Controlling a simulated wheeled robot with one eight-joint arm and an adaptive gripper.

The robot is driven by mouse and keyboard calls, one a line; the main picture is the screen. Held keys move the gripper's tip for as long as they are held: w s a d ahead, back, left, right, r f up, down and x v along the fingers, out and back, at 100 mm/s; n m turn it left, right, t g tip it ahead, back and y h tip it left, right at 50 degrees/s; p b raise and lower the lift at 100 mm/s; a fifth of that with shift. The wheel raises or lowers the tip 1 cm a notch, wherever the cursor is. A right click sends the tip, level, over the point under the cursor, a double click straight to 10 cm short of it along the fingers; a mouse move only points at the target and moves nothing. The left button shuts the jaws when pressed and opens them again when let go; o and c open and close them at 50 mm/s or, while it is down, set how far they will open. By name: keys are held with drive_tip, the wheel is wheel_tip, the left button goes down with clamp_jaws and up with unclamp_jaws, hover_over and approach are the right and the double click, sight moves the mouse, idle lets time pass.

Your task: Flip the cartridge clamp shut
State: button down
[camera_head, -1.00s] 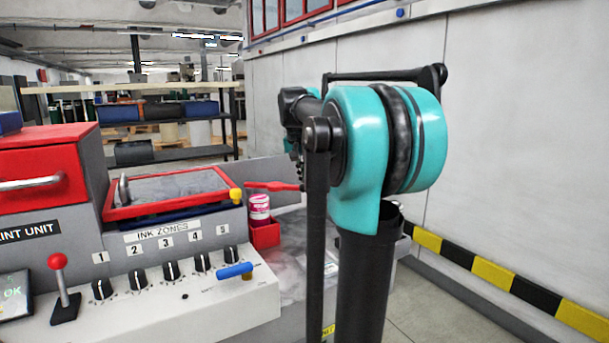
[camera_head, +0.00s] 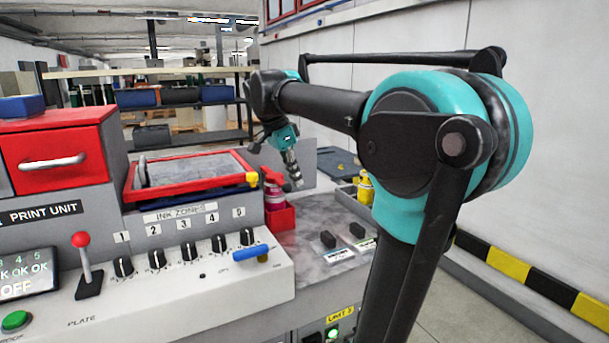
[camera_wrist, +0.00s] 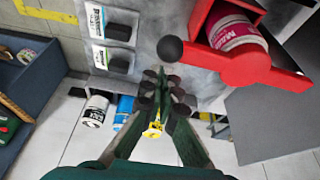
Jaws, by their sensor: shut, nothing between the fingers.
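The cartridge clamp (camera_wrist: 243,62) is a red lever with a black ball knob (camera_wrist: 170,49), at the upper right of the wrist view. Its red arm runs along the near side of a magenta-labelled cartridge (camera_wrist: 237,36). The cartridge sits in a red holder (camera_wrist: 199,16), whose body shows in the head view (camera_head: 280,218). In the head view the clamp (camera_head: 272,177) is partly behind my gripper (camera_head: 297,184). My gripper is shut and empty; in the wrist view its fingertips (camera_wrist: 161,76) lie just below the knob, apart from it in the picture.
The print unit's red-rimmed ink tray (camera_head: 190,175) stands left of the holder. Two small dark blocks with labels (camera_wrist: 118,27) lie on the grey bench top (camera_head: 315,245). A yellow container (camera_head: 365,188) stands to the right. White and blue cans (camera_wrist: 95,110) show below the bench edge.

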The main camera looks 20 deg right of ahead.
drive_tip(key=shift+s+a, duration=0.15)
drive_tip(key=shift+a, duration=0.45)
drive_tip(key=shift+a, duration=0.1)
drive_tip(key=d+r, duration=0.1)
drive_tip(key=d, duration=0.4)
drive_tip(key=v, duration=1)
drive_tip(key=shift+w+a, duration=0.35)
drive_tip(key=shift+f, duration=0.1)
